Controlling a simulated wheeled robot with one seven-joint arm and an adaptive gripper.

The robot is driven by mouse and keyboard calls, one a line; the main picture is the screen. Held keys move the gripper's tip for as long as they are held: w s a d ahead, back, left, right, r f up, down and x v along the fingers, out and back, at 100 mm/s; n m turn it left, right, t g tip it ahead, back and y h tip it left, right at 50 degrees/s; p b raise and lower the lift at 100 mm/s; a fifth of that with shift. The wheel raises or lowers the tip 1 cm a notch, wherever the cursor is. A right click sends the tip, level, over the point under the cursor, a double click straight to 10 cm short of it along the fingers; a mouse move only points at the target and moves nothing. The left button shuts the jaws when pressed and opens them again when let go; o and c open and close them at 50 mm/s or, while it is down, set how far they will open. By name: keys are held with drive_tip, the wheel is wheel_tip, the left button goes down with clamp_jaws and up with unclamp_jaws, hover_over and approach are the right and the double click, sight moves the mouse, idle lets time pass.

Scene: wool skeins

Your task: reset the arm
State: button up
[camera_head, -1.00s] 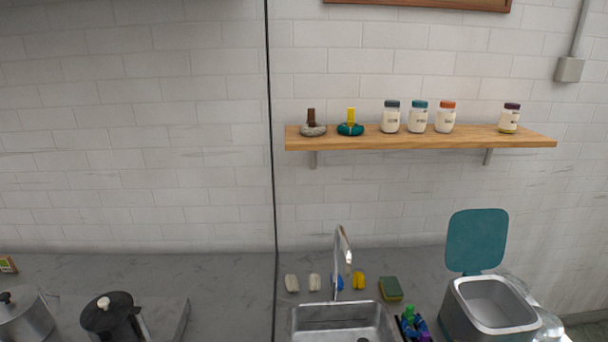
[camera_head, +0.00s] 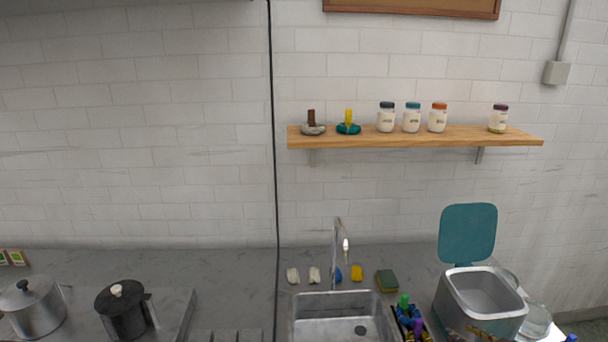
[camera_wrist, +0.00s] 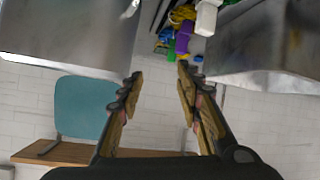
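My gripper (camera_wrist: 159,72) shows only in the wrist view. Its two fingers stand apart with nothing between them, so it is open and empty. The wrist picture looks turned upside down, with the wooden shelf (camera_wrist: 60,152) low and the teal lid (camera_wrist: 85,106) at the left. Grey metal box shapes show beyond the fingers at upper left and upper right. A cluster of purple, green and yellow things (camera_wrist: 182,38) lies beyond the fingertips. My arm does not show in the head view.
In the head view, small skein-like pieces, white (camera_head: 293,275), blue (camera_head: 338,274) and yellow (camera_head: 356,272), lie behind the sink (camera_head: 315,301). A faucet (camera_head: 337,245) stands there. An open bin (camera_head: 448,292) is at right, pots (camera_head: 38,312) at left. Jars (camera_head: 411,120) stand on the shelf (camera_head: 420,140).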

wheel_tip(320, 180, up, 13)
drive_tip(key=s+a+m+g+h, duration=0.2)
drive_tip(key=a+m+h, duration=0.1)
drive_tip(key=h, duration=0.3)
drive_tip(key=s+a+m+g+y, duration=0.1)
drive_tip(key=s+a+g+y, duration=0.3)
drive_tip(key=s+a, duration=1.5)
drive_tip(key=shift+s+a+r+g, duration=0.3)
drive_tip(key=shift+a+r, duration=0.05)
drive_tip(key=shift+r, duration=0.1)
